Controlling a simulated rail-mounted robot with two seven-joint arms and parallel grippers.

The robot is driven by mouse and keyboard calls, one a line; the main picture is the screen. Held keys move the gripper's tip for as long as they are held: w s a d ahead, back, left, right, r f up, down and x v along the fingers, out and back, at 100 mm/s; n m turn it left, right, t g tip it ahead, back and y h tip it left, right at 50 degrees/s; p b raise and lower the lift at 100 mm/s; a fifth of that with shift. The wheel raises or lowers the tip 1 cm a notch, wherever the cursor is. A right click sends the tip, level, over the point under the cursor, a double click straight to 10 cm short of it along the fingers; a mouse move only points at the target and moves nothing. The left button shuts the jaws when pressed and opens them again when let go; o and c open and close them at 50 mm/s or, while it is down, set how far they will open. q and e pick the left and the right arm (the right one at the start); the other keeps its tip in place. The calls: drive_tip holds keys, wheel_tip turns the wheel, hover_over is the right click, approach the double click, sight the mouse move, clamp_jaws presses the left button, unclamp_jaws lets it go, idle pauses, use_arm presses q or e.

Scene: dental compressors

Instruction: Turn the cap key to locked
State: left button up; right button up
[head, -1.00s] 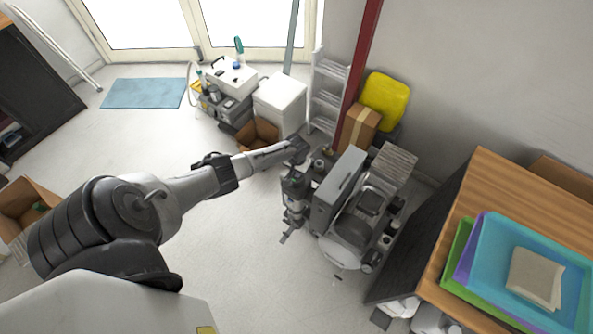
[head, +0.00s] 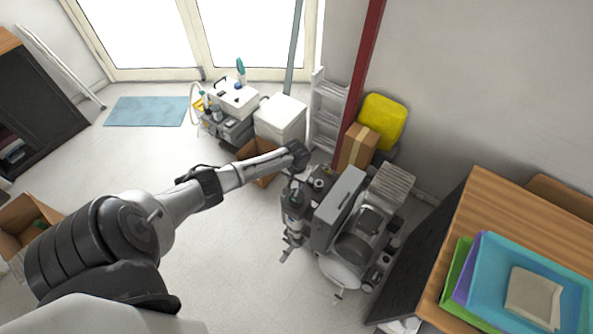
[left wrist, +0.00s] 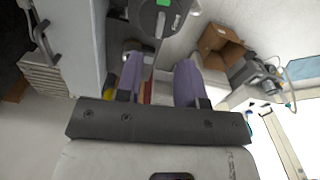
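My left gripper (head: 300,153) is at the end of the arm, just above and left of the grey compressor cabinet (head: 338,208). In the left wrist view its two purple fingers (left wrist: 159,82) stand apart and nothing is held between them. A dark round cap (left wrist: 146,18) with a green mark and a grey lever-like key (left wrist: 160,25) lies beyond the fingertips, at the top edge and partly cut off. The key appears apart from both fingers. I cannot single out the cap in the head view. My right gripper is not in view.
A dark upright device (head: 293,215) stands left of the cabinet. An open cardboard box (left wrist: 220,45) and a cart (head: 228,125) are beyond the gripper. A red column (head: 363,75) rises behind. A wooden table (head: 480,215) with trays is at right.

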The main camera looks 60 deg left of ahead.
use_arm(q)
drive_tip(key=shift+r, duration=2.75)
